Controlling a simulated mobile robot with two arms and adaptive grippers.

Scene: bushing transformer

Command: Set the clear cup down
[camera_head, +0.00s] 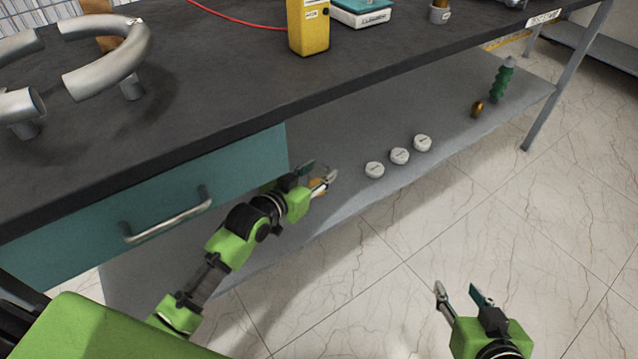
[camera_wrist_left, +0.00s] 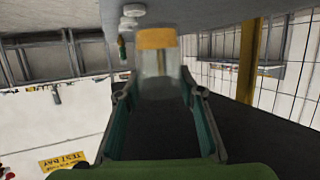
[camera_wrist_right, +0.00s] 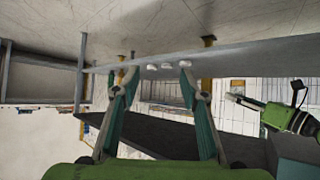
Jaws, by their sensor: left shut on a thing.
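The clear cup (camera_wrist_left: 158,78) is between the fingers of my left gripper (camera_wrist_left: 158,92) in the left wrist view. It is see-through, with a tan-orange band at its far end. In the head view my left gripper (camera_head: 320,180) is shut on it over the grey lower shelf (camera_head: 345,205), just right of the drawer. There the cup is mostly hidden by the fingers. I cannot tell if it touches the shelf. My right gripper (camera_head: 459,292) is open and empty above the tiled floor, away from the shelf.
Three white round pieces (camera_head: 399,156) lie in a row on the lower shelf, right of my left gripper. A brass piece (camera_head: 477,109) and a green ribbed part (camera_head: 502,80) stand farther right. The dark tabletop (camera_head: 240,85) and teal drawer (camera_head: 150,205) are close above and left.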

